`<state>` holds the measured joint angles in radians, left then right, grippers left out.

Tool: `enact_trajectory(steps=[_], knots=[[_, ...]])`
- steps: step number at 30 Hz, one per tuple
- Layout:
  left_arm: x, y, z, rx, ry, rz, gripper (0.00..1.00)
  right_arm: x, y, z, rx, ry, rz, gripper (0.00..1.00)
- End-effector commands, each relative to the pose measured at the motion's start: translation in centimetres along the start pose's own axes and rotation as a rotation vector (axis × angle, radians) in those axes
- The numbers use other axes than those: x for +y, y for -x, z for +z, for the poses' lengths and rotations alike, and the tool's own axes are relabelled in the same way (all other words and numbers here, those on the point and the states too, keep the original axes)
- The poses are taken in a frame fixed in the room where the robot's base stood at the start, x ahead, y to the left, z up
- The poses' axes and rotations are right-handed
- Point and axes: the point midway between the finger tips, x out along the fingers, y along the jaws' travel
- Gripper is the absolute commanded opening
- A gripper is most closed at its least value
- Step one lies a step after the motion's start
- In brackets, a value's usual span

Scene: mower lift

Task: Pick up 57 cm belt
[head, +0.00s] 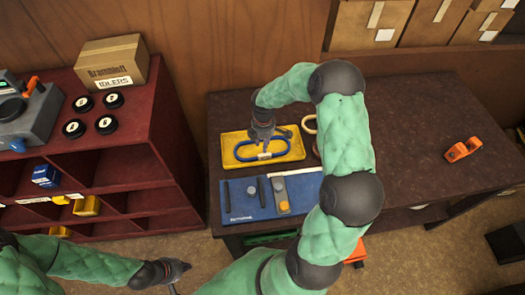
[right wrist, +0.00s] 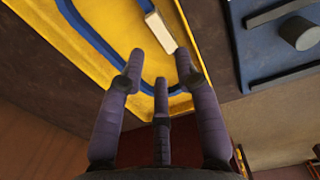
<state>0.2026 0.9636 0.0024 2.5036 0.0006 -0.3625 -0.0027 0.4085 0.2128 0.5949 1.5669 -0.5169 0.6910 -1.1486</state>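A blue belt (head: 243,148) lies as a long loop in a yellow tray (head: 228,155) on the dark table. It carries a pale tag (head: 264,156), whose text I cannot read. My right gripper (head: 263,138) is over the tray at the belt's far side. In the right wrist view, its fingers (right wrist: 160,60) are spread and empty, pointing at the tray (right wrist: 190,104), with the blue belt (right wrist: 90,38) and tag (right wrist: 160,32) just beyond the tips. Contact cannot be told. My left gripper (head: 178,268) is low, in front of the red shelf; its fingers are unclear.
A blue tool mat (head: 240,207) lies at the tray's near side. A cream ring (head: 309,124) is partly hidden by my right arm. An orange tool (head: 463,150) lies on the right. The red shelf (head: 150,130) holds an idlers box (head: 112,62) and black discs. The table's right part is mostly clear.

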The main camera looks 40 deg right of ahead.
Motion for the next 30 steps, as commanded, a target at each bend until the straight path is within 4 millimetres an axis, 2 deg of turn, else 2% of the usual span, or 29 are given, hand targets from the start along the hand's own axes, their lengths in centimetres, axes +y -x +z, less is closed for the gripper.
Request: enact_trajectory(steps=[1, 3, 11, 18, 26, 27, 30], knots=[[-0.1, -0.2, 0.0, 0.0, 0.0, 0.0, 0.0, -0.1, -1.0, 0.0, 0.0, 0.0, -0.003, 0.33], [-0.1, -0.3, 0.0, 0.0, 0.0, 0.0, 0.0, 0.0, -1.7, 0.0, -0.001, 0.001, -0.002, 0.33], [-0.2, -0.5, 0.0, 0.0, 0.0, 0.0, 0.0, -0.1, -3.5, -0.1, 0.0, 0.0, -0.002, 0.33], [-0.4, -1.1, -0.1, 0.0, 0.0, 0.0, 0.0, -0.2, -6.8, -0.1, 0.0, -0.001, -0.002, 0.33], [-0.4, -1.1, -0.1, 0.0, 0.0, 0.0, 0.0, -0.1, -7.3, -0.1, 0.0, 0.0, 0.001, 0.33], [-0.4, -1.1, -0.1, 0.0, 0.0, 0.0, 0.0, -0.1, -7.3, -0.1, 0.0, 0.0, 0.001, 0.3], [-0.4, -1.1, -0.1, 0.0, 0.0, 0.0, 0.0, -0.1, -7.3, -0.1, 0.0, 0.0, 0.001, 0.02]])
